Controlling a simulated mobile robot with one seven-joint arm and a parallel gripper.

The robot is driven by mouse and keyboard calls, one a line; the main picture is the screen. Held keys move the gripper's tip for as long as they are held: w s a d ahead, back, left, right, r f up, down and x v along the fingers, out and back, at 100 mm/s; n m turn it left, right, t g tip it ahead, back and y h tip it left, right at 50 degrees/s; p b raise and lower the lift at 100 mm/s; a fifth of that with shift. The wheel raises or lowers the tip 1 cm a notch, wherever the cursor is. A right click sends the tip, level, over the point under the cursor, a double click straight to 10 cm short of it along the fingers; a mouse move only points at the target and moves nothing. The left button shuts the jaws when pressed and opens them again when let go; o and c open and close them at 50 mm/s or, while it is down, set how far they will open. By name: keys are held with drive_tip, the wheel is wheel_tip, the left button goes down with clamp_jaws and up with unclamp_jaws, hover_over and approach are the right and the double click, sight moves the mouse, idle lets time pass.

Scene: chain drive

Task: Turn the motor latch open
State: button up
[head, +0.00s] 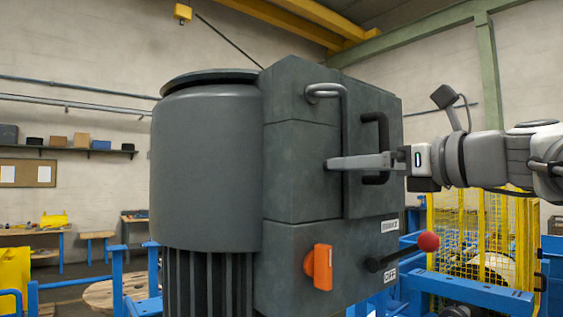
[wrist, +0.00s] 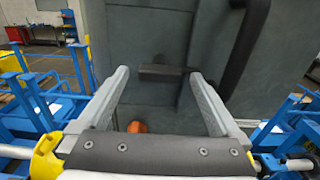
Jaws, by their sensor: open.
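The motor latch (wrist: 165,73) shows in the wrist view as a dark flat bar, lying level across a panel seam. In the head view my gripper seems to hide it. My gripper (head: 336,163) reaches in from the right at the front face of the grey motor housing (head: 300,200). In the wrist view my gripper (wrist: 159,75) is open, its two grey fingers wide apart. The bar lies between the fingertips, its right end close to the right fingertip. I cannot tell whether they touch.
A black door handle (head: 382,125) stands out close to my gripper. A bent grey pipe (head: 345,110) is just above. Below are an orange knob (head: 320,267) and a lever with a red ball (head: 428,241). Yellow mesh fencing (head: 470,235) and blue frames stand behind.

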drive_tip(key=shift+w+a, duration=0.1)
drive_tip(key=shift+a, duration=0.05)
drive_tip(key=shift+c, duration=0.2)
drive_tip(key=c, duration=1.3)
drive_tip(key=shift+c, duration=0.2)
drive_tip(key=shift+n, duration=0.4)
drive_tip(key=n+b, duration=0.7)
drive_tip(key=n, duration=1)
drive_tip(key=shift+b, duration=0.3)
